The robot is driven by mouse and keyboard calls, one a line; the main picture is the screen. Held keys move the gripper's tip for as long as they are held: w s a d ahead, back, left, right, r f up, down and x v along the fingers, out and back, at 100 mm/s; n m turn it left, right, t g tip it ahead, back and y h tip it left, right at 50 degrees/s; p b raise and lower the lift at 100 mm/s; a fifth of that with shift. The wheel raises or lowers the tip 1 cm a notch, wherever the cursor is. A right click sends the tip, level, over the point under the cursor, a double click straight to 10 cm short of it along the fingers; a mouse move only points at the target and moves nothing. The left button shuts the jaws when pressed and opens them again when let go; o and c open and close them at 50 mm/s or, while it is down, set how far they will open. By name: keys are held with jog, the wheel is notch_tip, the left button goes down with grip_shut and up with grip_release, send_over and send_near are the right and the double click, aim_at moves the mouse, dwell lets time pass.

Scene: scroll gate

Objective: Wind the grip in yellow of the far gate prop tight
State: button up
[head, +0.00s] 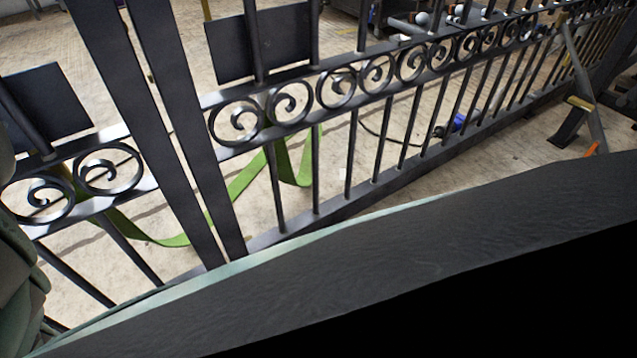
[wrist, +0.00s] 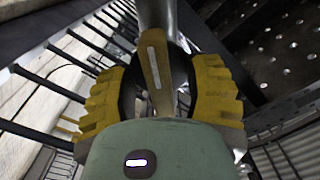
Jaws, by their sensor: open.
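In the wrist view my gripper (wrist: 160,95) is open, with one ridged yellow finger on each side. A dull yellow bar with a pale strip (wrist: 155,68), which looks like the grip, stands between the fingers, with gaps beside it. A grey metal tube (wrist: 157,14) is beyond it. The bar's lower end is hidden behind my green-grey gripper body. In the head view a slanted grey prop (head: 583,78) with yellow parts stands at the far right against the gate. My gripper does not show clearly in the head view.
The black scroll gate (head: 375,75) crosses the head view, with upright bars and a thick double post (head: 165,110). A green strap (head: 240,180) hangs and lies behind it. A blue object (head: 458,121) lies on the floor beyond. In the wrist view a perforated dark metal surface (wrist: 280,45) is close on the right.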

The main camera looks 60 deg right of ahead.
jog(key=shift+d, duration=0.1)
grip_shut()
dwell(0.4)
